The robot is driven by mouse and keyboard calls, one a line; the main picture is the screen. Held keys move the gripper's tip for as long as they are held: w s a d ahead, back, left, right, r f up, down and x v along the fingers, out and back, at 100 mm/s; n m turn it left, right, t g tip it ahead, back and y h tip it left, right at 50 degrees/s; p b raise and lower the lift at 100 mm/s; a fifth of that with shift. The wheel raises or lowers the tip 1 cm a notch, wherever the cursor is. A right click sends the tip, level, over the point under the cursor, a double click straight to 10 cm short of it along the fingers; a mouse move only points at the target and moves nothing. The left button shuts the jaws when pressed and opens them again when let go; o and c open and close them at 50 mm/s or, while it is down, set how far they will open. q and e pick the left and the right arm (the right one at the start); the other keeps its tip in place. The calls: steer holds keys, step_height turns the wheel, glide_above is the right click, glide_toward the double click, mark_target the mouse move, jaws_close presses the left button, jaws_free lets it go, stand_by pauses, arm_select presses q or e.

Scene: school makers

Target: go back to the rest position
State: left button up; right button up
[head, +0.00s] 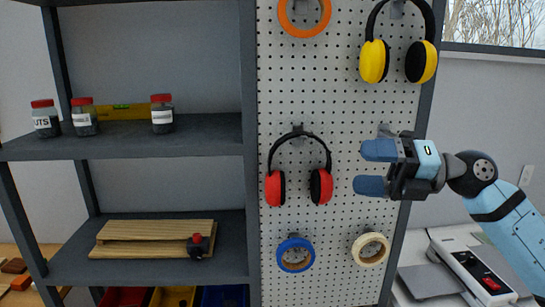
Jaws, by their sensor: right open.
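My right gripper (372,168) is in front of the right part of the pegboard (345,110). Its two blue fingers are apart and point left, with nothing between them. My right arm comes in from the right edge. Red ear defenders (274,188) hang on the pegboard to the left of the gripper, apart from the fingers. My left gripper is out of view.
Yellow ear defenders (374,62), an orange ring (285,18), a blue tape roll (284,256) and a cream tape roll (361,249) hang on the pegboard. A dark shelf (190,140) with jars stands left. A white machine (470,265) is below my right arm.

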steer(key=s+d+f+m+t+h+p, duration=0.15)
steer(key=f+m+t+h, duration=0.5)
steer(key=f+m, duration=0.8)
steer(key=s+d+f+m+t+h+p, duration=0.1)
steer(key=s+d+f+m+t+h, duration=0.15)
steer(key=f+m+t, duration=0.95)
steer(key=s+f+m+g+h, duration=0.3)
steer(key=s+f+m+g, duration=0.2)
steer(key=s+f, duration=0.4)
steer(key=s+f+m+g+h+p, duration=0.1)
steer(key=s+f+m+g, duration=0.4)
steer(key=s+f, duration=0.5)
step_height(320, 180, down, 7)
steer(key=shift+f+h, duration=0.2)
steer(key=shift+h, duration=0.7)
steer(key=shift+w+a, duration=0.1)
